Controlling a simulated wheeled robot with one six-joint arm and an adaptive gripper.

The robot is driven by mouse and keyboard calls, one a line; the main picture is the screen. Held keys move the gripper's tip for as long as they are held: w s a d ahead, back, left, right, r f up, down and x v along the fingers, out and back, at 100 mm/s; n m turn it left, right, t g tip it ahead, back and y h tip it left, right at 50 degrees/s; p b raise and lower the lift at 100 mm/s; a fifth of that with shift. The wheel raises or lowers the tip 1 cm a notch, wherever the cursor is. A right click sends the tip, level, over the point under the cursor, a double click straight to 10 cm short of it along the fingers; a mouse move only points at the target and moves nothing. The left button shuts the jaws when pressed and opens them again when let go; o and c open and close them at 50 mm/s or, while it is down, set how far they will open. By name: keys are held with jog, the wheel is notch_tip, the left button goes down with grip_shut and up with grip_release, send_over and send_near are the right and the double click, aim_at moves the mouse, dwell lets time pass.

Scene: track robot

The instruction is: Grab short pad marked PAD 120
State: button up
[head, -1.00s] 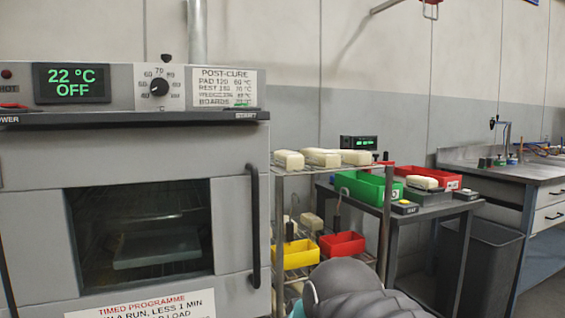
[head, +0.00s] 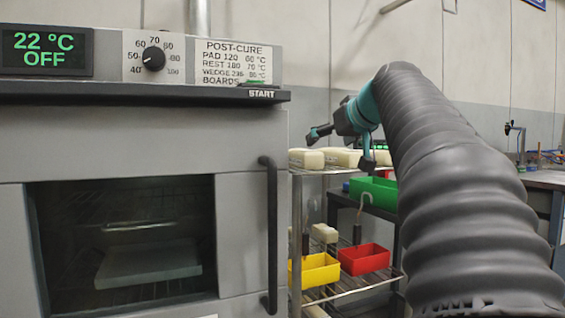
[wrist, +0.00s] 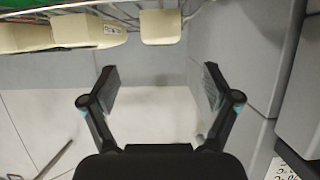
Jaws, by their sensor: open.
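Several cream pads lie on the top shelf of the wire rack. In the head view the one nearest the oven (head: 306,158) is in front, and a longer-looking pad (head: 343,158) is beside it. The wrist view shows a separate short-looking pad (wrist: 160,27) at top centre, a pad with a small label (wrist: 88,31) left of it, and another pad (wrist: 25,36) at far left. I cannot read the label. My gripper (head: 341,150) is open and empty around the top shelf's height; its spread fingers (wrist: 161,83) are apart from the pads.
The oven (head: 150,135) with its vertical door handle (head: 270,235) stands left of the rack (head: 297,225). Yellow (head: 314,270) and red (head: 364,259) bins are on a lower shelf. A green bin (head: 375,192) stands behind. My arm hides much at right.

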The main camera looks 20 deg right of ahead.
aim_at(306, 158)
jog(key=x, duration=0.7)
jog(key=shift+a, duration=0.2)
jog(key=shift+p+x, duration=0.3)
jog(key=shift+x, duration=2.95)
jog(key=shift+d, duration=0.1)
jog(key=c, duration=1)
